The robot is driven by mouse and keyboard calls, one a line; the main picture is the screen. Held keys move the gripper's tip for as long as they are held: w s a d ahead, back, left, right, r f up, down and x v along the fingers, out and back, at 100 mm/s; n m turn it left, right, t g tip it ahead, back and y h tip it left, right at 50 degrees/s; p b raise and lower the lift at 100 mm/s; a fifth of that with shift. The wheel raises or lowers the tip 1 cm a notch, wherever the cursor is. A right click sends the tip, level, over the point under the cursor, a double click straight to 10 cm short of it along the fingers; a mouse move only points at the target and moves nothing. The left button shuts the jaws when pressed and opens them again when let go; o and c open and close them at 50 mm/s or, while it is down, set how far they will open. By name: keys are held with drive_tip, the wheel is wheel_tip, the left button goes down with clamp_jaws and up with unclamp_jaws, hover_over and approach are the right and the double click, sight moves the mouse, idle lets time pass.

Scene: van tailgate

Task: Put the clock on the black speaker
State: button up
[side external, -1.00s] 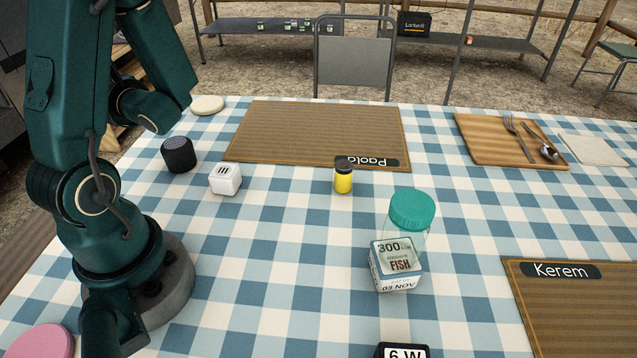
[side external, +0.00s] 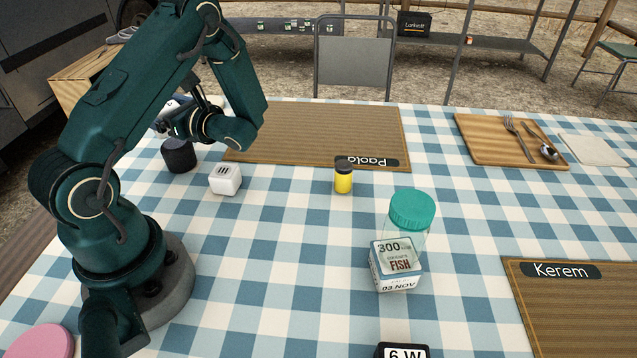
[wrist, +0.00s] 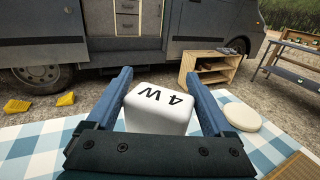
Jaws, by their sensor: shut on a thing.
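My gripper (wrist: 157,82) is shut on a white block (wrist: 158,112) with rounded edges. The block reads "4 W", upside down in the wrist view. I cannot tell from this face whether it is the clock. In the side view my gripper (side external: 172,115) is over or close behind the black speaker (side external: 179,156), a short dark cylinder on the checked cloth. The held block is mostly hidden there, and I cannot tell whether it touches the speaker. The wrist view does not show the speaker.
A small white cube (side external: 225,179) stands right of the speaker. A yellow jar (side external: 343,178) and a teal-lidded jar (side external: 411,212) stand farther right, with a white box (side external: 396,268) by the latter. A round white disc (wrist: 242,117) lies right of my gripper in the wrist view.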

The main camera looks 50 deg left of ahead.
drive_tip(key=shift+f, duration=1.1)
drive_tip(key=shift+f, duration=0.1)
drive_tip(key=o, duration=1.2)
drive_tip(key=shift+w+d, duration=0.15)
drive_tip(key=shift+d, duration=0.15)
drive_tip(key=v, duration=1)
drive_tip(key=s+d+r+n+t+h, duration=0.1)
drive_tip(key=d+r+n+t+h, duration=0.1)
drive_tip(key=d+n+t+h, duration=0.2)
drive_tip(key=d+r+n+t+h, duration=0.3)
drive_tip(key=d+h, duration=0.4)
drive_tip(key=d, duration=0.3)
drive_tip(key=s+d+r+n+t+h, duration=0.1)
drive_tip(key=d+r+n+t+h, duration=0.1)
drive_tip(key=d+n+t+h, duration=0.3)
drive_tip(key=shift+s+d+r+n+h, duration=0.2)
drive_tip(key=shift+d+n, duration=0.2)
drive_tip(key=shift+d, duration=0.15)
drive_tip(key=shift+s+d+r+n+h, duration=0.1)
drive_tip(key=shift+s+d+r+n, duration=0.1)
drive_tip(key=shift+d+n, duration=0.25)
